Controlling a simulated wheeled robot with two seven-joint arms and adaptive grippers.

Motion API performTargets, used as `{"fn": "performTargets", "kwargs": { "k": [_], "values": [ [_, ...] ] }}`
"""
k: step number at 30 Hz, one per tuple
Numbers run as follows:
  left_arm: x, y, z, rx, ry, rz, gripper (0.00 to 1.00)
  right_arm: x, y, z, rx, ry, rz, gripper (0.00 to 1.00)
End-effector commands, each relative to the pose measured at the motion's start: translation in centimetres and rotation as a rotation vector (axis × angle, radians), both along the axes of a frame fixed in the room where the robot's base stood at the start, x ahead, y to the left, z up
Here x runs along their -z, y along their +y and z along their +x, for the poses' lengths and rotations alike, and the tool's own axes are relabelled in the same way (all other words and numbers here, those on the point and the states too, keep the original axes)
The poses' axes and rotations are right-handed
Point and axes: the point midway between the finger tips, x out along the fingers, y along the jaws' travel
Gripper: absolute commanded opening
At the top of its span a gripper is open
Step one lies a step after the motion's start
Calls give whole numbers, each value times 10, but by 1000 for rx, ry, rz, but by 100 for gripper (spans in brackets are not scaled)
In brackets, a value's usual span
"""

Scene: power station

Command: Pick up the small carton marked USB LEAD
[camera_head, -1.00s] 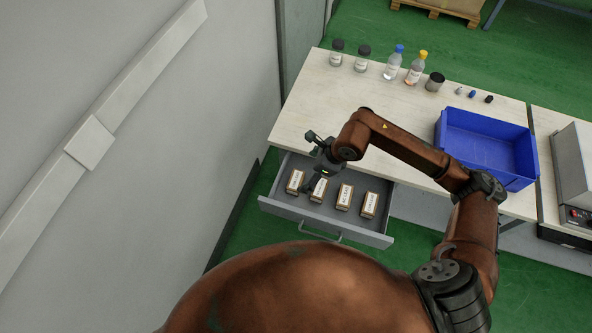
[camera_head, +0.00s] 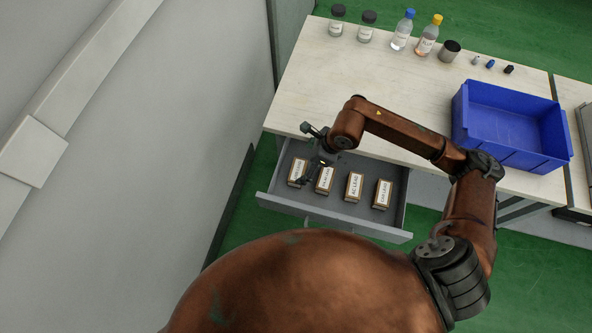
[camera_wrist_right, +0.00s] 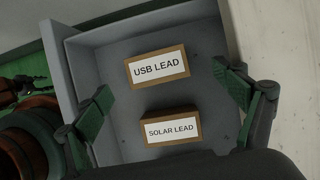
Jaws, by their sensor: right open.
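The USB LEAD carton (camera_wrist_right: 157,66) is a small brown box with a white label on top, lying in the open grey drawer. In the head view it is the leftmost carton (camera_head: 297,172) of the row, partly covered by my gripper. My right gripper (camera_head: 309,157) is over the drawer's left end, open and empty. In the right wrist view its two green-padded fingers (camera_wrist_right: 162,88) stand wide apart, left and right of the cartons. The SOLAR LEAD carton (camera_wrist_right: 171,128) lies just beside the USB LEAD one, nearer the gripper's palm.
The AC LEAD carton (camera_head: 355,186) and another carton (camera_head: 383,194) stand further right in the drawer (camera_head: 290,207). The bench top (camera_head: 300,95) overhangs behind. It carries a blue bin (camera_head: 507,147), bottles and jars. A grey wall (camera_head: 190,120) rises at left.

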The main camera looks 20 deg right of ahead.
Motion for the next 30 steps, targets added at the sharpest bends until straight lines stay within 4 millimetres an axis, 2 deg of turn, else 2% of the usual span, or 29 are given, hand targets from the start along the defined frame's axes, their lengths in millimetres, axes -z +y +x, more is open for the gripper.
{"fn": "performTargets", "kwargs": {
  "k": [5,10,14,18,28,30],
  "values": [
    [6,-1,14,4,-17,-2,40,18,6,3,-1,2,2,89],
    [11,-1,6,3,-6,-2,40,34,12,5,-2,2,3,89],
    [15,1,-5,-3,15,2,40,55,18,4,-3,4,3,89],
    [15,-1,12,-10,9,1,40,70,23,7,-4,2,2,89],
    [13,-3,20,-13,7,0,40,74,25,9,-5,-1,-1,89],
    [13,-4,20,-13,7,-1,40,74,25,9,-5,-1,-1,84]
  ]
}}
